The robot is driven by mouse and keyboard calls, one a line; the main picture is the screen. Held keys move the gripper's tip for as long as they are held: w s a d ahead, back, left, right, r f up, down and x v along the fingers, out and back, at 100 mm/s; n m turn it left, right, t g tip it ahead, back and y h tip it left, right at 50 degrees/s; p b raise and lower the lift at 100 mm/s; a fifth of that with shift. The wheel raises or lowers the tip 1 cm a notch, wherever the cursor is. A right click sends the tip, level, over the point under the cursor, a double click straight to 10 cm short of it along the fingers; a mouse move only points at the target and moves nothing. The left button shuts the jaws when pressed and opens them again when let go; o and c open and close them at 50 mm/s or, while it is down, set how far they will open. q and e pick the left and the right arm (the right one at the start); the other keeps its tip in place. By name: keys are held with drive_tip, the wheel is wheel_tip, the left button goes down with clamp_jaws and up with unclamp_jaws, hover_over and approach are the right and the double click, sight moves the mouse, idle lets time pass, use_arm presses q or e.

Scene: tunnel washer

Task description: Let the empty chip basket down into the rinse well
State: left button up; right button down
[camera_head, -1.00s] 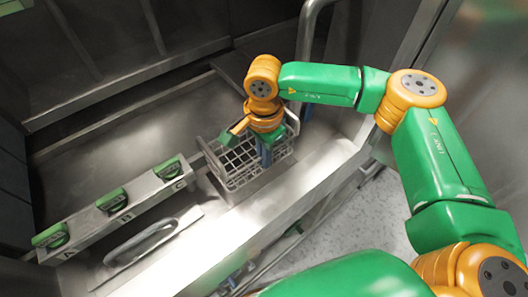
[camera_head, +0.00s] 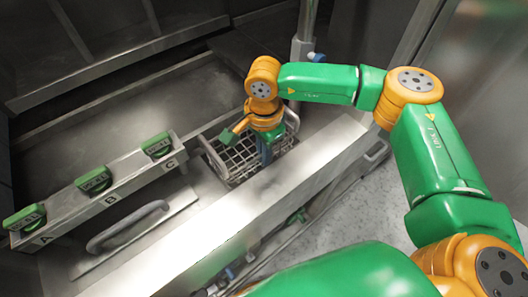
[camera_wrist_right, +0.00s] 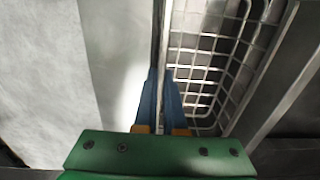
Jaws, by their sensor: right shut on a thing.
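The chip basket (camera_head: 232,167) is an empty grey wire basket in the middle of the head view. It sits low between the control panel and the broad front ledge, at the rinse well (camera_head: 212,184), whose inside is mostly hidden by the basket. My right gripper (camera_head: 265,154) is above it, its blue fingers pointing down and shut on the basket's near side. In the right wrist view the fingers (camera_wrist_right: 165,98) meet the basket's edge, with the wire mesh (camera_wrist_right: 205,62) to their right. I cannot tell whether the basket touches the bottom. My left gripper is out of view.
A metal panel (camera_head: 107,191) with green knobs lettered A, B and C stands left of the basket. A grey bar handle (camera_head: 127,227) lies in front of it. The wide metal ledge (camera_head: 235,214) runs along the near side. An upright pipe (camera_head: 307,32) rises behind.

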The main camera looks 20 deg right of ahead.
drive_tip(key=shift+f, duration=0.15)
drive_tip(key=c, duration=0.9)
unclamp_jaws()
